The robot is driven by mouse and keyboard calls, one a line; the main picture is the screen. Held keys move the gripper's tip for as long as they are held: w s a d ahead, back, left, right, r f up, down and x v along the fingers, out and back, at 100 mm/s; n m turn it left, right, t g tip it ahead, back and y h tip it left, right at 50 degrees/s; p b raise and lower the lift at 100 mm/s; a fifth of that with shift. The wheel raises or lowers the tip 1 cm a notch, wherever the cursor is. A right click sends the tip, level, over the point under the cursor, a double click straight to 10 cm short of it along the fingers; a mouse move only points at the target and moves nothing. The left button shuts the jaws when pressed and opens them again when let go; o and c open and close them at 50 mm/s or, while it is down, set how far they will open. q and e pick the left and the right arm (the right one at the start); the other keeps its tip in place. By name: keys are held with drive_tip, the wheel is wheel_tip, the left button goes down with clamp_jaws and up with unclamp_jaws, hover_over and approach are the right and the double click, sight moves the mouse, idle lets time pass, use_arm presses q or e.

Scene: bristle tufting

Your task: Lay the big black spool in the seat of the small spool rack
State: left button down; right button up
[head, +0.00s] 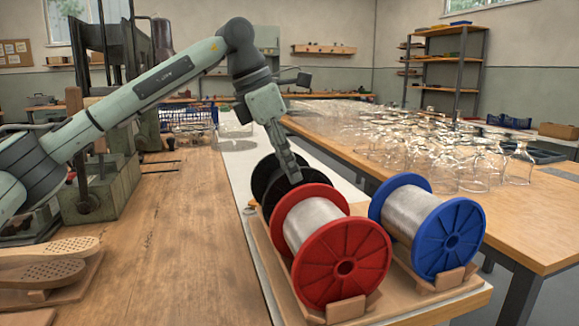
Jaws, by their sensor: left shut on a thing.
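The big black spool (264,178) is behind the red spool, at the far left end of the row. Two dark flanges show, and the red spool covers much of its lower part. My left gripper (292,177) points down between these flanges and is shut on the black spool. The wooden spool rack (402,299) lies under the red and blue spools. Its part below the black spool is mostly hidden, so I cannot tell whether the spool touches a seat. My right gripper is not in view.
A red spool (344,266) and a blue spool (449,244), both with pale filament, stand close by in front of the black spool. Many clear glasses (440,150) cover the right table. The left wooden bench (180,240) is largely clear, with pale brush bodies (45,262) at its front left.

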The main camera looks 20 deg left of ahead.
use_arm(q)
drive_tip(key=shift+f+b, duration=0.3)
drive_tip(key=shift+f, duration=0.15)
idle(0.4)
drive_tip(key=c, duration=1.7)
unclamp_jaws()
drive_tip(key=o, duration=0.5)
drive_tip(key=shift+f, duration=0.15)
drive_tip(key=shift+o, duration=0.2)
